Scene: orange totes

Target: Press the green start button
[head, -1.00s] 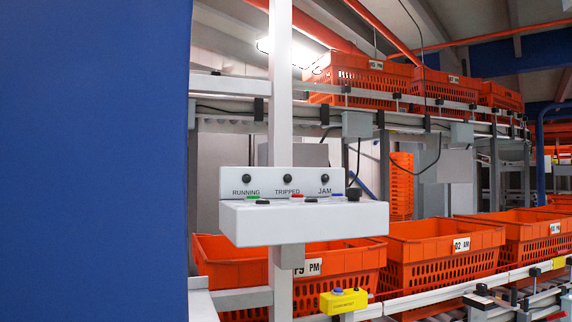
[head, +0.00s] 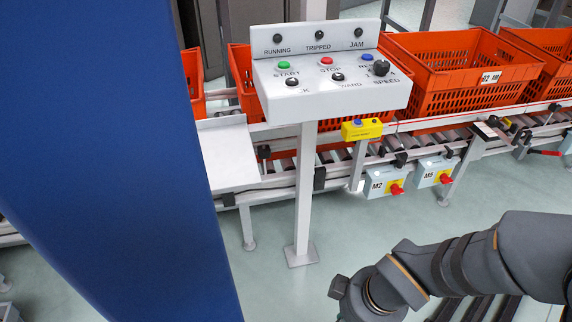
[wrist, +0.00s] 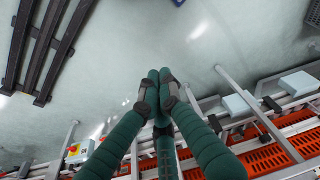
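The green start button (head: 284,65) is on the sloped top of the white control box (head: 335,100), at its left, above the label START. The box stands on a white post. A red stop button (head: 327,61) and a blue button (head: 367,57) are in the same row to its right. In the wrist view, my gripper (wrist: 160,78) has its green fingers drawn together at the tips, empty, above open floor. It is well apart from the control box. In the head view my arm is at the lower right, and the fingers cannot be made out.
Orange totes (head: 440,70) stand on the conveyor behind the box. A yellow button box (head: 361,130) is on the conveyor rail. Grey boxes with red switches (head: 397,189) hang below it. A blue column (head: 125,150) fills the left. The floor (head: 350,235) in front is clear.

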